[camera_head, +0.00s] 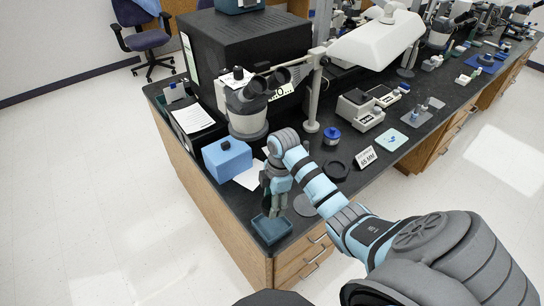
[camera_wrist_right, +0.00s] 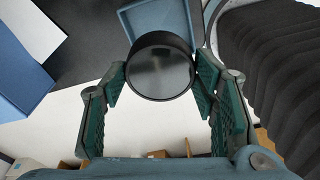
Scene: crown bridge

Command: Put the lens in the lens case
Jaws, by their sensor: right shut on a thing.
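In the wrist view, a round black-rimmed lens (camera_wrist_right: 161,66) with a dark glassy face sits between the two fingers of my right gripper (camera_wrist_right: 160,82), which is shut on it. In the head view, my right gripper (camera_head: 275,211) points down near the front corner of the bench. An open blue box, which looks like the lens case (camera_head: 271,230), stands just below the fingertips; it also shows in the wrist view (camera_wrist_right: 128,22), partly hidden behind the lens. The lens is apart from the bench, but its exact height over the case is hard to tell. My left gripper is out of view.
A blue box (camera_head: 228,160) and a microscope (camera_head: 247,108) stand left of my arm. A black round piece (camera_head: 336,170), a grey disc (camera_head: 305,206) and an "85 MM" card (camera_head: 366,157) lie right of it. The bench edge is close to the case.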

